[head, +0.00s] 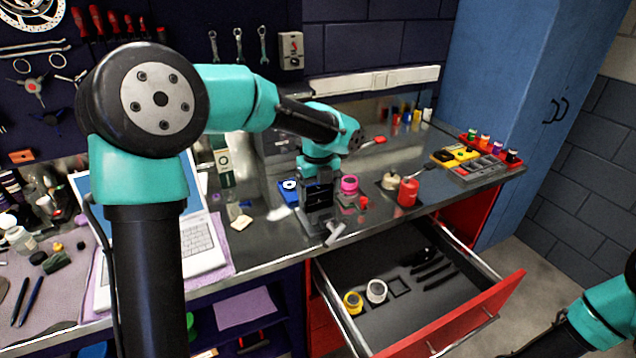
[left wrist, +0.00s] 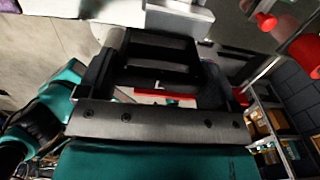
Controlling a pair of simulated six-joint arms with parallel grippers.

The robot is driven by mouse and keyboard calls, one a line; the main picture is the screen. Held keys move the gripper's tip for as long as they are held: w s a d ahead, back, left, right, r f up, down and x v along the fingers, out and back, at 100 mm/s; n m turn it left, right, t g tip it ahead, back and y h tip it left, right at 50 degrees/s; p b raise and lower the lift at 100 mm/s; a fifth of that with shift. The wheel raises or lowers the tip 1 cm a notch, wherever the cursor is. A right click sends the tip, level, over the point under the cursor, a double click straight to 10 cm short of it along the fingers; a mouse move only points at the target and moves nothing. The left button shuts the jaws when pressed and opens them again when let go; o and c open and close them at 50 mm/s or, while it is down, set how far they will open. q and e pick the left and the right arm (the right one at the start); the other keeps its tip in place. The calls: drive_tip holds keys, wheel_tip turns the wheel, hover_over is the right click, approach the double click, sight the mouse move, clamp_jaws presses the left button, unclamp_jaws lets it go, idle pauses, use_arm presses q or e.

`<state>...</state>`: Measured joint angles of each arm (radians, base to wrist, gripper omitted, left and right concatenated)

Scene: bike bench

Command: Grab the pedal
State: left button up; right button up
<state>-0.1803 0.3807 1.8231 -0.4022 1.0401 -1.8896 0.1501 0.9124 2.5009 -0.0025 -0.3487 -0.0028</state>
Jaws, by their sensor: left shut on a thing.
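My left gripper (head: 322,212) is over the bench near its front edge, pointing down. In the left wrist view the left gripper (left wrist: 158,62) has its two dark fingers on either side of a black, frame-like piece with crossbars, which looks like the pedal (left wrist: 160,48). It is shut on that piece. In the head view the pedal is mostly hidden by the gripper, and I cannot make out its outline. A grey metal part (head: 335,232) shows just beside the fingertips at the bench edge. My right gripper is out of view; only part of its arm shows at the lower right.
An open red drawer (head: 455,320) juts out below the bench, with two round jars (head: 376,291) inside. A pink roll (head: 349,184), a red can (head: 408,192) and a blue box (head: 289,188) stand close to the gripper. A laptop (head: 198,240) lies to the left.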

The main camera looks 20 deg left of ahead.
use_arm(q)
drive_tip(key=s+d+r, duration=0.1)
drive_tip(key=s+d, duration=0.3)
drive_tip(key=s, duration=0.6)
drive_tip(key=shift+s+d, duration=0.15)
drive_tip(key=shift+d, duration=0.2)
